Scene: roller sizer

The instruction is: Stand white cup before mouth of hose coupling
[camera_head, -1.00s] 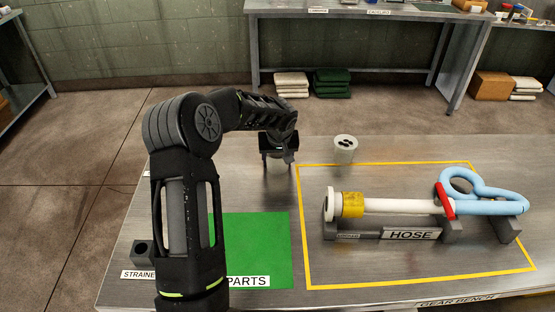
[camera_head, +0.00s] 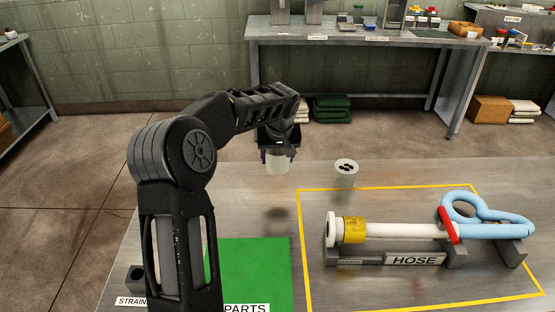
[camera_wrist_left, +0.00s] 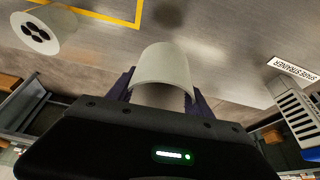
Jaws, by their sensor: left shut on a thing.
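A white cup (camera_head: 279,163) is held by my left gripper (camera_head: 278,156), above the bench behind the green parts mat. In the left wrist view the cup (camera_wrist_left: 163,66) sits between the two dark fingers of the gripper (camera_wrist_left: 160,88). Its shadow falls on bare metal below, so it is clear of the bench. The hose coupling is the white flanged end (camera_head: 331,229) of the hose, next to a yellow band (camera_head: 354,230). Its mouth faces left. The hose lies in grey cradles inside the yellow outline. My right gripper is not in view.
A pale cylinder with dark holes on top (camera_head: 346,174) stands at the bench's back, behind the yellow outline (camera_head: 300,250); it also shows in the left wrist view (camera_wrist_left: 43,30). A green mat (camera_head: 250,268) and a grey strainer holder (camera_head: 135,278) lie front left.

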